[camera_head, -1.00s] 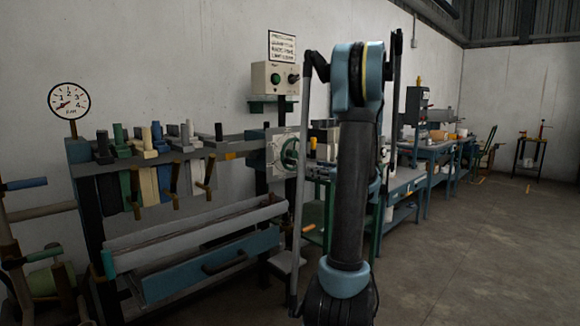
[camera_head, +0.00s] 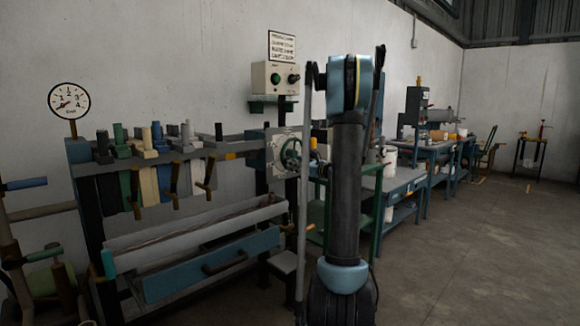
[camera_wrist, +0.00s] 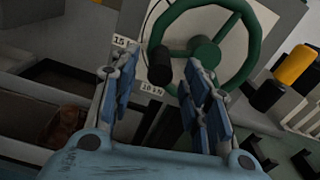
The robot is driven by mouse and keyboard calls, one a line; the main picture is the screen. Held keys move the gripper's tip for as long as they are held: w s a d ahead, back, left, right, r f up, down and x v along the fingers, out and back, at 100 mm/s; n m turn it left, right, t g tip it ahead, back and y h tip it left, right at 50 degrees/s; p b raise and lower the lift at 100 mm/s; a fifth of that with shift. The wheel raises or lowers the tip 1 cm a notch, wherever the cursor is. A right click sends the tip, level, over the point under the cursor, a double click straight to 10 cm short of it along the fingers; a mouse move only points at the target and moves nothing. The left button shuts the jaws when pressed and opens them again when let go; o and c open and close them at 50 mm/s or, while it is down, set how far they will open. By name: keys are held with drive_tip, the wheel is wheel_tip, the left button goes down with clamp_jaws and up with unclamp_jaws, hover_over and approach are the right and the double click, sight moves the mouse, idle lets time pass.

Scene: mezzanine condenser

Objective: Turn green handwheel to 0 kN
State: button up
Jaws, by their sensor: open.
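The green handwheel (camera_wrist: 205,50) fills the top of the wrist view, in front of a pale plate. A black knob (camera_wrist: 159,65) stands out from its left side. Small labels that seem to read "15 kN" and "10 kN" (camera_wrist: 151,88) sit around it. My gripper (camera_wrist: 152,82) is open, its blue-padded fingers apart below the wheel, with the knob showing between and beyond their tips. I cannot tell whether they touch the wheel. In the head view the handwheel (camera_head: 290,152) is left of my arm. A round kN gauge (camera_head: 69,101) at left has its needle pointing lower left.
A grey control box (camera_head: 275,78) with a green and a black knob is above the wheel. A rack with hanging straps (camera_head: 150,180) and a blue drawer (camera_head: 205,272) lie to the left. A yellow-and-black cylinder (camera_wrist: 293,66) is right of the wheel. Floor at right is clear.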

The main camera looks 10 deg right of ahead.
drive_tip(key=shift+x, duration=1.95)
clamp_jaws()
drive_tip(key=shift+s+a, duration=0.1)
drive_tip(key=shift+a, duration=0.05)
